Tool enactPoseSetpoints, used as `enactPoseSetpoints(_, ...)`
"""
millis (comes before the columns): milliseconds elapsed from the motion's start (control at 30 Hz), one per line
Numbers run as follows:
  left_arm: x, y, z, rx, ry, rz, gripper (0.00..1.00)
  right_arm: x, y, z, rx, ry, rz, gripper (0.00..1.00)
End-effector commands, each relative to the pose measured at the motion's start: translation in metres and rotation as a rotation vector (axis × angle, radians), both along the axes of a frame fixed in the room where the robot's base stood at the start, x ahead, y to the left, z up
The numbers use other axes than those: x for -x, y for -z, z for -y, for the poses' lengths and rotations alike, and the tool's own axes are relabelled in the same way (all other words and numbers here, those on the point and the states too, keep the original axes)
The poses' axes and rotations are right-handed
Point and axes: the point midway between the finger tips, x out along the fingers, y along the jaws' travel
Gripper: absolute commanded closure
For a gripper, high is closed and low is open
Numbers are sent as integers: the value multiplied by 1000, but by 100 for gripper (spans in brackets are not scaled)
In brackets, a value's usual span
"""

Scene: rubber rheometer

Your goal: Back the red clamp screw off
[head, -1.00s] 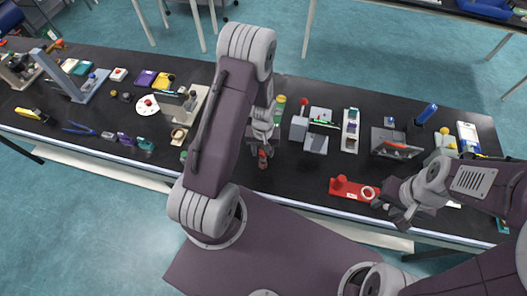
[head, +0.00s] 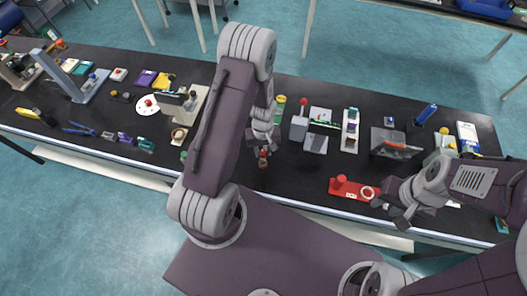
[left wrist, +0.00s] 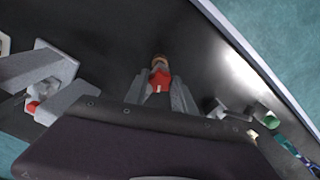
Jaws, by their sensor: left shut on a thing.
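My left gripper (head: 262,152) points down over the front middle of the table. In the left wrist view its two fingers (left wrist: 160,92) are shut on a red piece (left wrist: 159,79) with a white mark, which looks like the red clamp screw. A brownish body (left wrist: 158,60) shows just beyond the red piece. In the head view the red piece (head: 262,162) is small and partly hidden by the fingers. My right gripper (head: 402,213) is at the front right, beside a red fixture (head: 352,190); its finger gap is not clear.
A grey box with a red ball knob (head: 299,127) stands right of my left gripper. A wooden ring piece (head: 179,135) and small coloured clips (head: 145,144) lie to the left. Bare table lies between the left gripper and the red fixture.

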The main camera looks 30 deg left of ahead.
Motion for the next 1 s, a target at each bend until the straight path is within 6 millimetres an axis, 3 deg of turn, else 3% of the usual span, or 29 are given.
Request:
enactPoseSetpoints(133, 0, 0, 0, 0, -21, 0, 100, 0, 0, 0, 0, 0, 0, 64)
enactPoseSetpoints(400, 0, 0, 0, 0, -390, -1, 100, 0, -2, 0, 0, 0, 0, 64)
enactPoseSetpoints(667, 0, 0, 0, 0, -414, -1, 100, 0, -2, 0, 0, 0, 0, 64)
enactPoseSetpoints(900, 0, 0, 0, 0, -766, -3, 100, 0, -4, 0, 0, 0, 0, 64)
enactPoseSetpoints(1000, 1, 1, 0, 0, -800, -3, 100, 0, -4, 0, 0, 0, 0, 64)
